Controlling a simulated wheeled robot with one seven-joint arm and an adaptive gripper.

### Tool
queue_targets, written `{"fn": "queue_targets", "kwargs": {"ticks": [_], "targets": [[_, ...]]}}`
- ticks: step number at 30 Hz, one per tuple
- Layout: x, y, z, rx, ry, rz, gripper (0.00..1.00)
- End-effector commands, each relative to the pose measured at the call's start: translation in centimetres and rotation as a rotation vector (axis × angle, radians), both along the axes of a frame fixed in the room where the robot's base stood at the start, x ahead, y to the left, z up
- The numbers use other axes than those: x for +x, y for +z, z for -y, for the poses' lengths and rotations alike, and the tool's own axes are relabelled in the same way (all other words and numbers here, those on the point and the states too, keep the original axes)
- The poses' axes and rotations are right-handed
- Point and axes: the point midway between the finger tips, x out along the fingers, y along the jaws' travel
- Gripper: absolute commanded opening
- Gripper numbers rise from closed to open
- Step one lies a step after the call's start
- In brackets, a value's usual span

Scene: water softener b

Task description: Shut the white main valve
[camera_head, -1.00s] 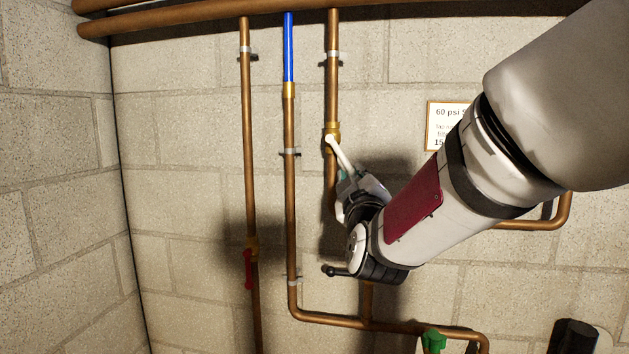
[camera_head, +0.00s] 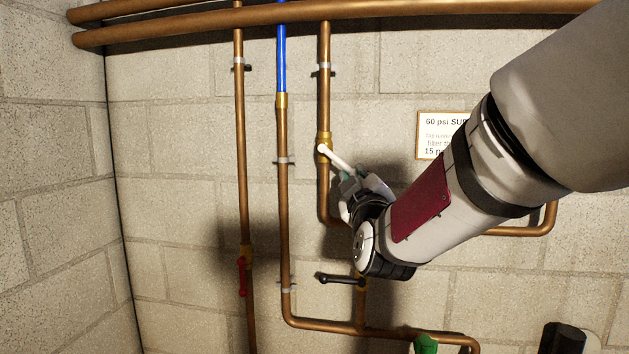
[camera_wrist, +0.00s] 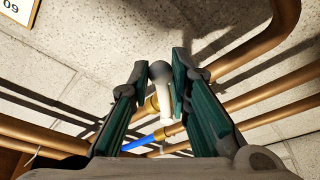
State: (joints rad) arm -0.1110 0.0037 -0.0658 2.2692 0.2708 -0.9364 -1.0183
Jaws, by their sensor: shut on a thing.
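The white main valve has a brass body (camera_head: 324,142) on a vertical copper pipe and a white lever handle (camera_head: 335,156). The handle slants down to the right from the valve body, away from the line of the pipe. My gripper (camera_head: 355,178) is at the lower right end of the handle, shut on it. The fingers partly hide the brass valve body behind.
A red-handled valve (camera_head: 242,275) is on the left pipe. A black-handled valve (camera_head: 338,279) lies just below my gripper, and a green-handled valve (camera_head: 425,344) is at the bottom. A framed sign (camera_head: 432,125) hangs right of the valve, partly behind my arm.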

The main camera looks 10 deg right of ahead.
Motion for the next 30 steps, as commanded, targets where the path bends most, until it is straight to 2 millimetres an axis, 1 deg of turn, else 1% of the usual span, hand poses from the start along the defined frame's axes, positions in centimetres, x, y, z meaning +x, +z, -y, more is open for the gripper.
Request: {"fn": "queue_targets", "kwargs": {"ticks": [10, 15, 21, 30], "targets": [[-0.1, 0.4, 0.2, 0.000, -0.001, 0.002, 0.02], [-0.4, 1.4, 0.6, 0.000, -0.001, 0.004, 0.03], [-0.6, 2.4, 1.2, 0.001, -0.002, 0.007, 0.08], [-0.5, 2.5, 1.2, 0.001, -0.001, 0.007, 0.08]]}}
